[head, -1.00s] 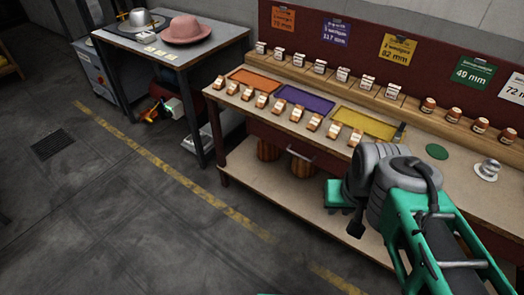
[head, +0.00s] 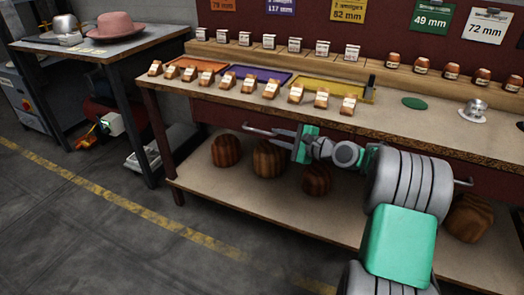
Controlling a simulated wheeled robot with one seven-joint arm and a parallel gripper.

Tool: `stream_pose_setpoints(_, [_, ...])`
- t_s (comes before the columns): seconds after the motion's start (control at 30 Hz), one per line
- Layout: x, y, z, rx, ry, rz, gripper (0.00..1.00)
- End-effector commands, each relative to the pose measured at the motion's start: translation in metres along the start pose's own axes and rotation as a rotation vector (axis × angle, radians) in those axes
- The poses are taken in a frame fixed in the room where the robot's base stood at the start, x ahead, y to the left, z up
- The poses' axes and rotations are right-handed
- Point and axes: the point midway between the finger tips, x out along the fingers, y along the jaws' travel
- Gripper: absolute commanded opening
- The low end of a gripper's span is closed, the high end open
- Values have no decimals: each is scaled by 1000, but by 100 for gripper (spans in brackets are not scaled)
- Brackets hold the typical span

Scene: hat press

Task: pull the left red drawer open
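The left red drawer (head: 222,113) is under the bench top in the head view, and its dark red front looks flush with the bench. Its grey bar handle (head: 256,130) runs sideways across the front. My gripper (head: 282,138) is at the right part of this handle, with its green and grey body just to the right. Its fingertips overlap the bar in the picture. They are too small to show whether they are around the bar, or open or shut. My arm hides the right part of the drawer front.
The bench top (head: 385,118) carries orange, purple and yellow trays and several small labelled blocks and jars. Several wooden hat blocks stand on the lower shelf (head: 215,185). A second handle (head: 463,182) shows at right.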

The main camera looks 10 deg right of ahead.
Motion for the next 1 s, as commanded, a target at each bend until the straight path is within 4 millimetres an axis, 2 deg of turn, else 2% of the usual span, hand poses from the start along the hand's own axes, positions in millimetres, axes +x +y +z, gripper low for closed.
stream_pose_setpoints(0.07, [8, -1, 0, 7, -5, -5, 20])
stream_pose_setpoints(0.3, [53, 0, 1, 3, -5, -2, 20])
stream_pose_setpoints(0.43, [70, -1, 1, 4, -3, -2, 20])
stream_pose_setpoints(0.73, [75, -3, 1, 3, 0, -2, 20])
stream_pose_setpoints(1.0, [75, -3, 2, 3, -1, -2, 0])
